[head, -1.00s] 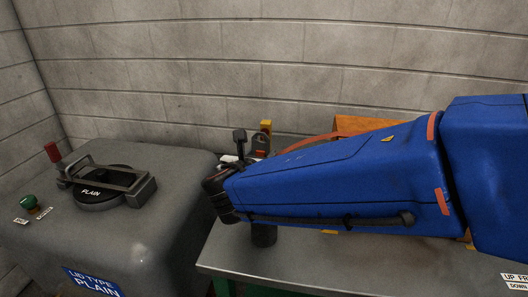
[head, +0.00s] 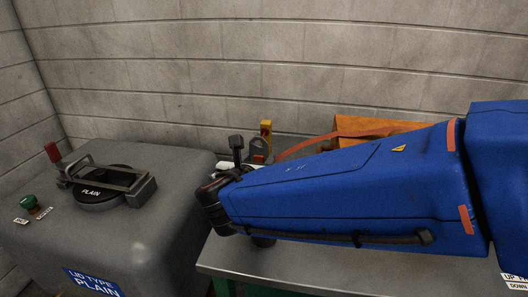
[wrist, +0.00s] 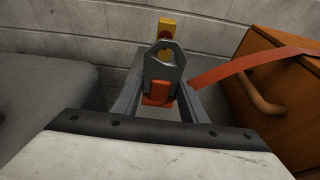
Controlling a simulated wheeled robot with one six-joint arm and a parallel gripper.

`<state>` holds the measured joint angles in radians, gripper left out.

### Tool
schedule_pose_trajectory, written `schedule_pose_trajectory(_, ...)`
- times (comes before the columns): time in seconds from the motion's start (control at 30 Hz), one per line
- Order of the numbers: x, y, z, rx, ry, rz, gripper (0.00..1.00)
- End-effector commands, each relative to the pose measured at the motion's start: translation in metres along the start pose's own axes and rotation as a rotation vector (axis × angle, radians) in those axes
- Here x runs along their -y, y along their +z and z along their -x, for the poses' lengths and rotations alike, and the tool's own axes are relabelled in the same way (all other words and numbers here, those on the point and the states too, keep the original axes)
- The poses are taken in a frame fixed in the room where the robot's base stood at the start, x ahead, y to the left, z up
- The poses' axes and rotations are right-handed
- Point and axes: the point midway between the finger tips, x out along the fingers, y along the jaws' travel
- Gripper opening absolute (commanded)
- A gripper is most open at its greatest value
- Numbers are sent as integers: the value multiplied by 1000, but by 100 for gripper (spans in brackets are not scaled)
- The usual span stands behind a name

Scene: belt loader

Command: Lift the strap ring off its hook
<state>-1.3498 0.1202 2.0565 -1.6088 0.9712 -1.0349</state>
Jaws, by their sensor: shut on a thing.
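The strap ring (wrist: 161,66) is a grey plate with a hole and an orange tab at its lower end. In the wrist view my gripper (wrist: 159,92) is shut on it around the orange tab. The yellow hook (wrist: 167,27) stands behind the ring near the wall, and yellow shows through the hole. I cannot tell whether the hook still passes through it. In the head view the ring (head: 259,145) shows just below the yellow hook top (head: 266,127). My forearm hides most of the gripper there. The orange-red strap (wrist: 245,63) runs right from the ring.
An orange-brown case (wrist: 274,98) with a handle stands at right, behind my forearm in the head view. The grey bench (head: 330,258) has bare room in front.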

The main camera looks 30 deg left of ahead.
Motion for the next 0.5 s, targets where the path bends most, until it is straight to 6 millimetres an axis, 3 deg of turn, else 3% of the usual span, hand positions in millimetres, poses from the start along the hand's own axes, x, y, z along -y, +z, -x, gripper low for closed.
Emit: schedule_pose_trajectory(0.5,0,-4,16,0,0,-1,19)
